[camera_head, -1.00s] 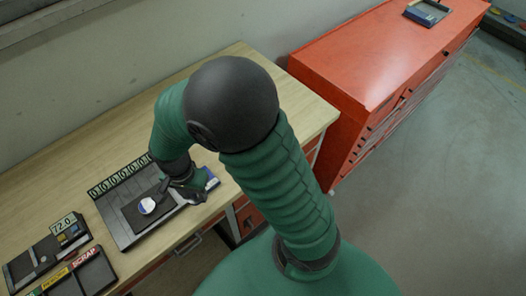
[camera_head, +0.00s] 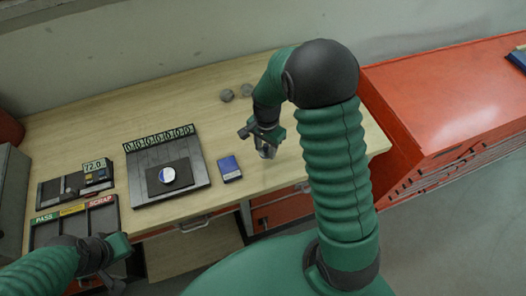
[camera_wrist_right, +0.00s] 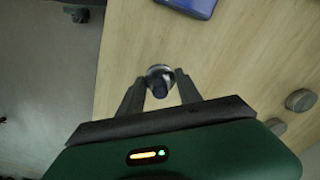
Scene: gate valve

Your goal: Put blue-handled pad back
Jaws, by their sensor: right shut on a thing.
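My right gripper (camera_head: 262,141) is over the right part of the wooden table. In the right wrist view, its two fingers (camera_wrist_right: 160,92) are shut on a small pad with a dark blue handle (camera_wrist_right: 160,86); a pale round rim shows around the handle. Whether the pad touches the table is unclear. My left gripper (camera_head: 108,268) is at the lower left, in front of the table edge; its fingers are too dark to read.
Two grey discs (camera_head: 227,95) (camera_head: 246,90) lie farther back. A labelled sorting tray (camera_head: 104,218) and a 72.0 gauge (camera_head: 98,170) are left.

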